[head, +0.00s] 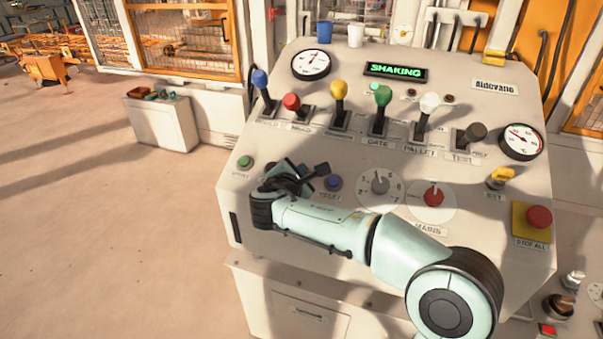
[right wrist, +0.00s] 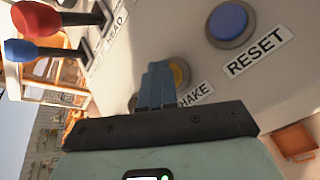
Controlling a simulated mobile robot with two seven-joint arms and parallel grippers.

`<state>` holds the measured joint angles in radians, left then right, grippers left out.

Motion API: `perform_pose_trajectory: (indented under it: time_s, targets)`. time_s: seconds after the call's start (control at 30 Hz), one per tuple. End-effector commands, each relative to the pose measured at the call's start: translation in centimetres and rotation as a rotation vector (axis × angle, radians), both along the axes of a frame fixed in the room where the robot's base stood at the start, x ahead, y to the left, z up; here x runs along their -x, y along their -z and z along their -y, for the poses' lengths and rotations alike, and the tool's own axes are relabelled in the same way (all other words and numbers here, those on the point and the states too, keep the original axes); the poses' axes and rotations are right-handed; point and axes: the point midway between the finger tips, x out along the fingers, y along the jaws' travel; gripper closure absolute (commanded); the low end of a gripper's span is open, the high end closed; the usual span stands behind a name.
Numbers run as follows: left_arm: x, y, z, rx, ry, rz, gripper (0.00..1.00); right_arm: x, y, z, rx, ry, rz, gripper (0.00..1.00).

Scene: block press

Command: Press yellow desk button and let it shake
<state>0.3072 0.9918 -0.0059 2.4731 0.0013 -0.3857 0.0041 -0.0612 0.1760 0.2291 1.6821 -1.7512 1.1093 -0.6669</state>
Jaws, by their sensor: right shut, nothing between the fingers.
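The yellow desk button (right wrist: 182,72) shows in the right wrist view, partly hidden behind my right gripper's fingers. The label beside it reads "SHAKE" (right wrist: 196,93). My right gripper (right wrist: 158,68) is shut and empty, its blue-grey fingertips over the button; I cannot tell whether they touch it. In the head view my right gripper (head: 290,180) is over the left part of the desk (head: 330,160) and hides the yellow button. The desk's display (head: 395,71) is lit green and reads "SHAKING". My left gripper is not in view.
A blue button (head: 333,183), labelled "RESET" in the right wrist view, is right of the gripper. A green button (head: 245,161) is left of it. Several coloured levers stand behind. A numbered dial (head: 380,188), a red mains knob (head: 433,197) and a red stop button (head: 539,217) lie to the right.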

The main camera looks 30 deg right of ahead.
Motion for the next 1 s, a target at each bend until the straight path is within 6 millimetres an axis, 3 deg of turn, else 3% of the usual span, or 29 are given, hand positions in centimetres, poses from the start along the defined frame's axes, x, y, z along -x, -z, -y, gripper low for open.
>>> perform_pose_trajectory:
  time_s: [0.33, 0.77, 1.0]
  targets:
    - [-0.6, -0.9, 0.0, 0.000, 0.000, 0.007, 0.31, 0.4, -1.5, -0.6, 0.000, -0.001, 0.000, 1.00]
    - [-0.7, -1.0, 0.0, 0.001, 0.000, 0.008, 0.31, 0.5, -1.9, -0.6, 0.000, 0.000, 0.000, 1.00]
    - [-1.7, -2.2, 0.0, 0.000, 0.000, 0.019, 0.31, 1.0, -3.9, -1.3, 0.000, -0.001, 0.003, 1.00]
